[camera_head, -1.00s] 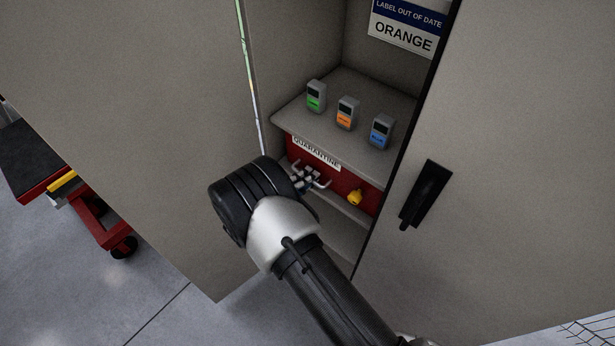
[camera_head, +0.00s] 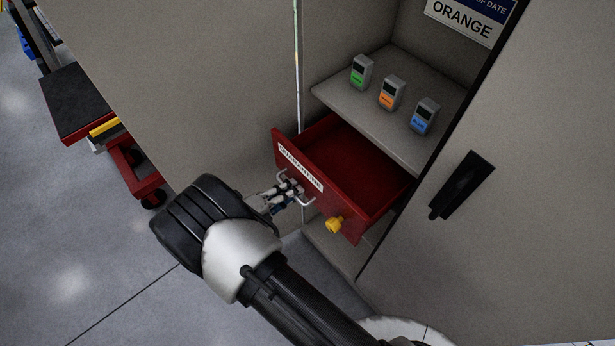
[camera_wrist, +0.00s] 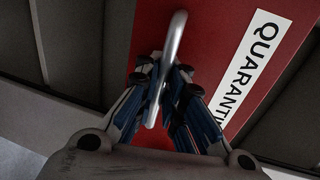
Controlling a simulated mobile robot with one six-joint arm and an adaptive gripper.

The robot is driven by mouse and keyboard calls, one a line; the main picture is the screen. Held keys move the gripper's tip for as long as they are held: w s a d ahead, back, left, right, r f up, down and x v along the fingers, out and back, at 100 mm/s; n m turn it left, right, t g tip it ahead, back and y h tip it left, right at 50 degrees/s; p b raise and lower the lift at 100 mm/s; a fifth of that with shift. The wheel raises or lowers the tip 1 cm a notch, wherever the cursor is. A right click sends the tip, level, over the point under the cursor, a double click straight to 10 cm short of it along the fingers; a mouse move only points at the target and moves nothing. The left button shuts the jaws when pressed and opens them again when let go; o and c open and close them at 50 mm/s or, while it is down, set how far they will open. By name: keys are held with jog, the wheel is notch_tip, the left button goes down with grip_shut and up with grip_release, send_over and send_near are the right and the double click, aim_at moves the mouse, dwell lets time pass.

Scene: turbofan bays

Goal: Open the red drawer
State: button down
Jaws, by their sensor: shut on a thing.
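The red drawer (camera_head: 345,170) with a white "QUARANTINE" label stands pulled out of the cabinet, and its red inside shows from above. The inside that I can see looks empty. Its silver bar handle (camera_head: 305,200) is on the front panel, and it also shows close up in the wrist view (camera_wrist: 176,45). My gripper (camera_head: 291,187) is at the drawer front, shut on the handle. In the wrist view its fingers (camera_wrist: 165,85) close around the bar. A yellow knob (camera_head: 335,224) sits on the drawer front, right of the handle.
A cabinet door with a black handle (camera_head: 462,186) stands at the right. A red cart (camera_head: 135,170) is at the left. Floor is clear between cart and cabinet.

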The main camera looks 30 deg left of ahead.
jog(key=shift+v, duration=0.9)
jog(key=c, duration=2)
grip_release()
jog(key=shift+f, duration=0.1)
jog(key=v, duration=1.2)
